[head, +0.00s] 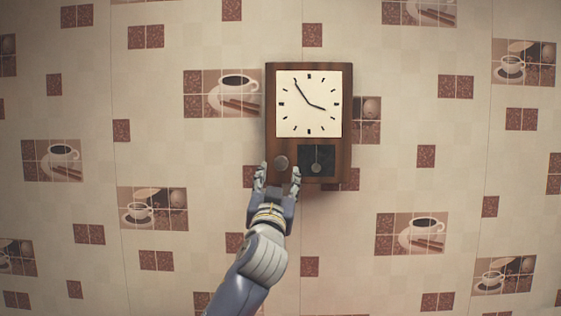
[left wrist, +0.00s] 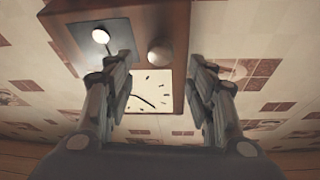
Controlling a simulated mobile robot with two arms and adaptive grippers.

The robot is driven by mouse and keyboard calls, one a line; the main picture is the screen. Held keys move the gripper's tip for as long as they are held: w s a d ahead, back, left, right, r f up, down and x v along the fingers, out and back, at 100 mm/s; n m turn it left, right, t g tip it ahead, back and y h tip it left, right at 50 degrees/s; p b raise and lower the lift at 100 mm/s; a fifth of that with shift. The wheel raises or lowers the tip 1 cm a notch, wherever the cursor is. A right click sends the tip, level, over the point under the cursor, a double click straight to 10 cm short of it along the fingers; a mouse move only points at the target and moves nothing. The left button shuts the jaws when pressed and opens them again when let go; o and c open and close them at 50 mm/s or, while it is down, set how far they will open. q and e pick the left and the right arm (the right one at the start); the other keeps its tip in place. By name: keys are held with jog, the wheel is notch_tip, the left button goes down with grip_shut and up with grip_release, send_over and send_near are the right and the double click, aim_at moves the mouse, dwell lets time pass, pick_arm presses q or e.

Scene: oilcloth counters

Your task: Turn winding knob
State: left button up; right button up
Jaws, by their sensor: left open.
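A brown wooden wall clock (head: 270,120) with a square cream dial (head: 309,120) hangs on the wall. The round winding knob (head: 281,162) is on its lower left front; in the left wrist view the knob (left wrist: 160,53) shows between the fingers. A dark window with a pendulum (head: 316,168) is right of the knob. My left gripper (head: 277,175) is open just below the knob, its fingers on either side. No contact with the knob is visible. In the left wrist view the gripper (left wrist: 163,70) is open and empty. My right gripper is in neither view.
The wall (head: 400,100) is covered in a beige pattern with brown squares and coffee-cup pictures. The space around the clock is clear. The clock's case stands out from the wall.

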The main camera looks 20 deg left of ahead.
aim_at(281, 164)
pick_arm(q)
jog(key=p+x, duration=0.2)
jog(key=x, duration=0.3)
jog(key=shift+w+a, duration=0.1)
jog(key=shift+w, duration=0.2)
jog(key=shift+w+r, duration=0.1)
jog(key=shift+w, duration=0.15)
jog(key=c, duration=1.1)
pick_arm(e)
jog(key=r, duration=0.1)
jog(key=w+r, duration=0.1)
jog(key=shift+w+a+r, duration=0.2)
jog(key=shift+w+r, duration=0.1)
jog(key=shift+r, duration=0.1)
